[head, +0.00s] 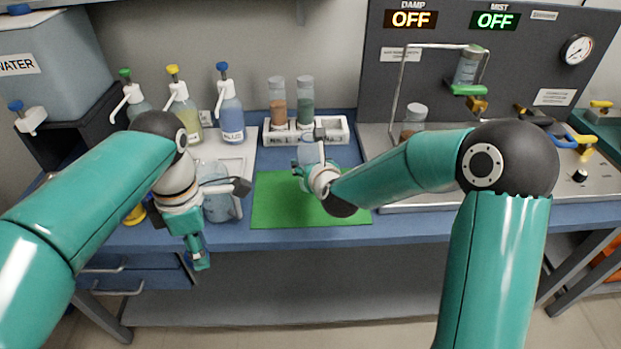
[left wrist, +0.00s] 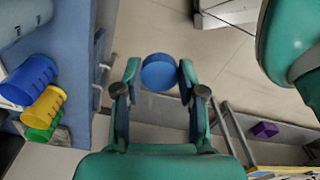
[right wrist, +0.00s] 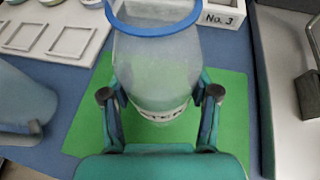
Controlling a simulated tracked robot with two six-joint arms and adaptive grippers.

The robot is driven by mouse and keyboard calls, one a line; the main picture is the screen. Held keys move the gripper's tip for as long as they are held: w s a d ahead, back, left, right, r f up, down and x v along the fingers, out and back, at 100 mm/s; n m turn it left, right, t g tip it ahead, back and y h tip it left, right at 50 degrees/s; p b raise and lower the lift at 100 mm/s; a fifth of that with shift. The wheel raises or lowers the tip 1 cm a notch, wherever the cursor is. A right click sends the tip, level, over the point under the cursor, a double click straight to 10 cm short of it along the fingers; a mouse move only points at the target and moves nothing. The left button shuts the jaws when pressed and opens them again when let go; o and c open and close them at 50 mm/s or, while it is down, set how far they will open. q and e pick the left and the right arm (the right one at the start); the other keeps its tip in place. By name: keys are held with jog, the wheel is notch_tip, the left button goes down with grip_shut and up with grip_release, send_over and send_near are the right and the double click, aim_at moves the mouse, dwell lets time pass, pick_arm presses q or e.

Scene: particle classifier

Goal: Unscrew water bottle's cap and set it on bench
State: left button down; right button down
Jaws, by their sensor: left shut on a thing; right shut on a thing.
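A blue round cap (left wrist: 160,72) is between the fingers of my left gripper (left wrist: 157,80) in the left wrist view. This gripper (head: 197,264) is shut on the cap and hangs in front of the bench's front edge, with floor below it. My right gripper (right wrist: 160,100) is shut on a clear, whitish water bottle (right wrist: 156,65) with a blue ring and a partly visible label. In the head view the bottle (head: 311,152) is over the green mat (head: 280,195), partly hidden by the right gripper (head: 303,173). I cannot tell whether the bottle touches the mat.
The blue bench (head: 385,233) has a rack (head: 281,136) with two jars behind the mat. Several wash bottles (head: 230,118) stand at the left, near a clear container (head: 217,203). A metal tray (head: 432,201) and panel stand at the right. Bare mat lies left of the right gripper.

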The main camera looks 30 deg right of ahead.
notch_tip(320, 180, down, 4)
jog(key=shift+f, duration=0.15)
dwell(0.3)
jog(key=shift+c, duration=1.3)
grip_release()
